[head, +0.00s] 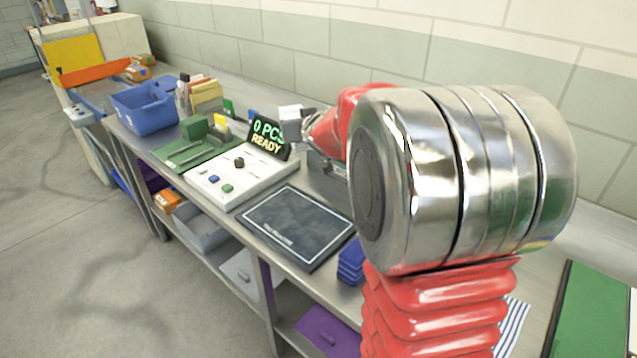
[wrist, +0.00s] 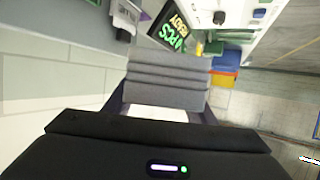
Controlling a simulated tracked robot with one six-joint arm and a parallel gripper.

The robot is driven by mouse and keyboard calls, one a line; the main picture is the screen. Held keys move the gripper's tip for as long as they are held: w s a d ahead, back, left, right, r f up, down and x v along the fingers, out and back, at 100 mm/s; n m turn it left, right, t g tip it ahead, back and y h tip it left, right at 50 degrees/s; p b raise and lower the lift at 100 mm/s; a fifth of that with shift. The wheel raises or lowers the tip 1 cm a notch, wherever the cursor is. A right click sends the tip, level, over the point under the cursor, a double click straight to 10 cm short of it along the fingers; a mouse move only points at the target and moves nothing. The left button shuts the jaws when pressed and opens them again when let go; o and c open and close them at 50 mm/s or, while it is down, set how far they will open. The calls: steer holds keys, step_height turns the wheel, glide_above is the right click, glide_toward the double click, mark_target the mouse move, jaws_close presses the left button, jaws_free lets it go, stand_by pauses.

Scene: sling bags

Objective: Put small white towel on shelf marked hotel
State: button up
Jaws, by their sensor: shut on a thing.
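My gripper (wrist: 164,100) shows in the wrist view, its dark fingers on either side of a folded, layered towel (wrist: 166,78). The towel looks grey in this light, with a bright white patch nearer the palm; I cannot be sure of its true colour. The gripper is shut on it, and the towel appears held up above the bench. In the head view my own arm hides most of the gripper and the towel. No shelf with a readable hotel mark shows in either view.
A steel bench (head: 330,185) runs along the tiled wall. On it are a blue bin (head: 145,108), a green tray (head: 195,150), a white control panel (head: 240,178), a display reading "0 PCS READY" (head: 268,137) and a dark mat (head: 297,228). Blue folded items (head: 351,262) lie nearby.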

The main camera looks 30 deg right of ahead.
steer(key=shift+s+d, duration=0.25)
steer(key=shift+d, duration=0.55)
steer(key=s+d+f+n+y, duration=0.2)
steer(key=s+d+f, duration=0.3)
steer(key=s, duration=0.5)
steer(key=s+d+f+n+y, duration=0.2)
steer(key=s+d+f, duration=0.4)
steer(key=s, duration=0.5)
steer(key=s+d+f+n+y, duration=0.2)
steer(key=s+d+f, duration=0.4)
steer(key=s+f, duration=0.3)
steer(key=shift+s+f+y, duration=0.1)
steer(key=shift+s+y, duration=0.6)
steer(key=shift+w, duration=0.1)
steer(key=shift+w, duration=0.1)
steer(key=w+a, duration=0.1)
steer(key=w, duration=0.4)
steer(key=w+a, duration=0.2)
steer(key=w, duration=0.4)
steer(key=w+a, duration=0.2)
steer(key=w, duration=0.4)
